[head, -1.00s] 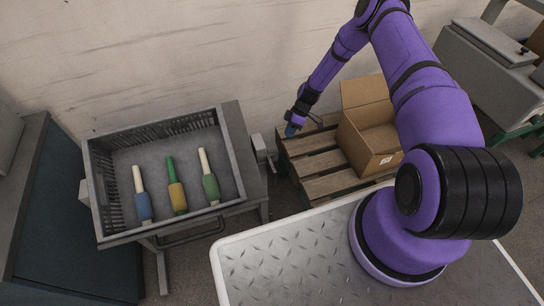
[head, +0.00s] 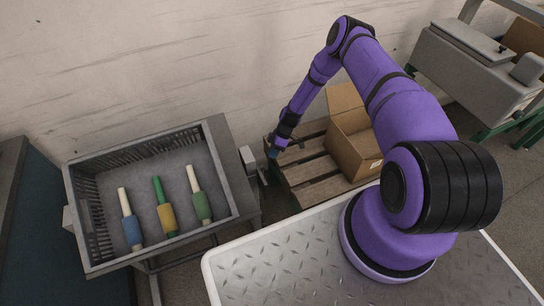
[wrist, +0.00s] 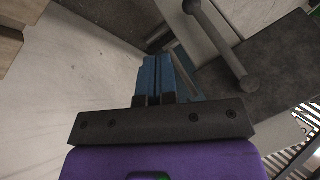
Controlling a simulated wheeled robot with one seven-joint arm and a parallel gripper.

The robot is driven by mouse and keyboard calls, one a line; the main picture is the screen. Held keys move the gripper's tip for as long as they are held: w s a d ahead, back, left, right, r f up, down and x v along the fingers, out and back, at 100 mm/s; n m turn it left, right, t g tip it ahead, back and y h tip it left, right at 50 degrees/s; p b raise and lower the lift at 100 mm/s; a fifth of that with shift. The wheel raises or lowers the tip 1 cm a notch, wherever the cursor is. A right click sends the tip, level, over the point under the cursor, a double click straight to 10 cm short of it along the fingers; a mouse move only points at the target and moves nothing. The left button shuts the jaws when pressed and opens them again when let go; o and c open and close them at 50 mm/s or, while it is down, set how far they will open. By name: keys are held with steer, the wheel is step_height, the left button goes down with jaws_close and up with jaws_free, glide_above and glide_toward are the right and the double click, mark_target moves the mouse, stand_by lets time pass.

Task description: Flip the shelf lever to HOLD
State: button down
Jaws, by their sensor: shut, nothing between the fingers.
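The lever (wrist: 222,44) shows in the wrist view as a grey rod with rounded knobs, beside a pale grey plate. In the head view a small grey box (head: 248,159) sits on the right side of the crate's table, and the lever there is too small to make out clearly. My gripper (head: 272,152) is just right of this box, pointing down. In the wrist view the blue fingers of my gripper (wrist: 160,62) are together and empty, left of the lever and apart from it in the picture. No HOLD marking is readable.
A wooden pallet (head: 310,185) bearing an open cardboard box (head: 352,148) lies right of my gripper. The wall (head: 150,70) is close behind.

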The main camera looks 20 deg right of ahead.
steer(key=s+a+f, duration=0.5)
steer(key=f, duration=0.2)
steer(key=shift+a+f, duration=0.25)
steer(key=shift+a, duration=0.1)
